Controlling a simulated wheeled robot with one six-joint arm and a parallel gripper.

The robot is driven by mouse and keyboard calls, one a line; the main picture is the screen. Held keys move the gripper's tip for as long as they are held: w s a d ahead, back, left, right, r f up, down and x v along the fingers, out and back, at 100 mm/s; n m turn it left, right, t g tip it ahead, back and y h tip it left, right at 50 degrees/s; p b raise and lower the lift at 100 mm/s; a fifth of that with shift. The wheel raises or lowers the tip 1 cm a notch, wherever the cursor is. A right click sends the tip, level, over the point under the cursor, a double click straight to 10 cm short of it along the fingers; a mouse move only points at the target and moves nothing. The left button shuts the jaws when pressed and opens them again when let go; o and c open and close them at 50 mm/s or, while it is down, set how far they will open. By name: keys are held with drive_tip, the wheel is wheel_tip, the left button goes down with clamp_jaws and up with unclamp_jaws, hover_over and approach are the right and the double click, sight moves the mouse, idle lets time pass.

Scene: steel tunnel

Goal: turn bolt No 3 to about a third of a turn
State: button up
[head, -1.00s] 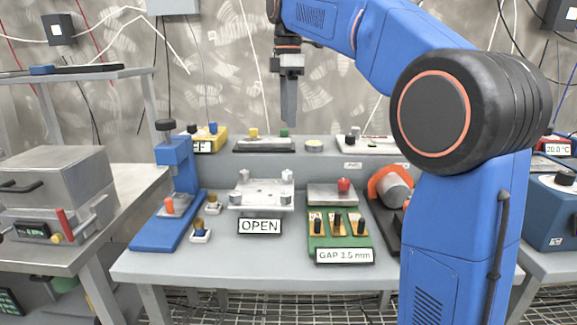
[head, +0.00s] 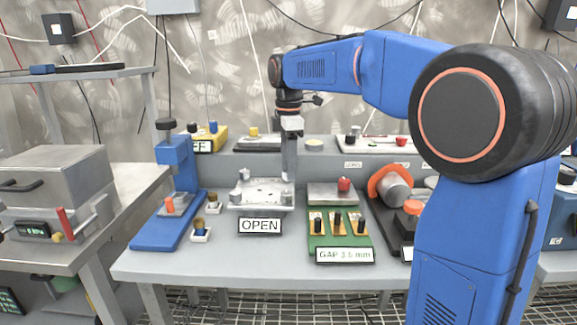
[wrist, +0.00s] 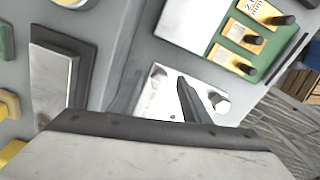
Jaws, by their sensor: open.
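A light metal plate (head: 262,190) with a bolt at each corner lies on the middle of the bench, behind a sign reading OPEN (head: 260,226). The near-left bolt (head: 236,197) and near-right bolt (head: 287,197) stand clear in the head view. My gripper (head: 289,177) points straight down at the plate's far-right corner, is open, and hides the bolt there. I cannot tell whether it touches that bolt. The wrist view shows part of the plate (wrist: 158,108) beyond the dark fingers, with one bolt (wrist: 220,102) beside them. I can read no bolt numbers.
Right of the plate stands a green gap block (head: 315,241) marked 3.5 mm, with a red-knobbed metal block (head: 325,196) behind it. A blue press (head: 173,205) stands to the left. A raised shelf (head: 330,161) runs behind.

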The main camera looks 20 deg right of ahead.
drive_tip(key=shift+f, duration=0.15)
drive_tip(key=shift+c, duration=0.3)
drive_tip(key=c, duration=1)
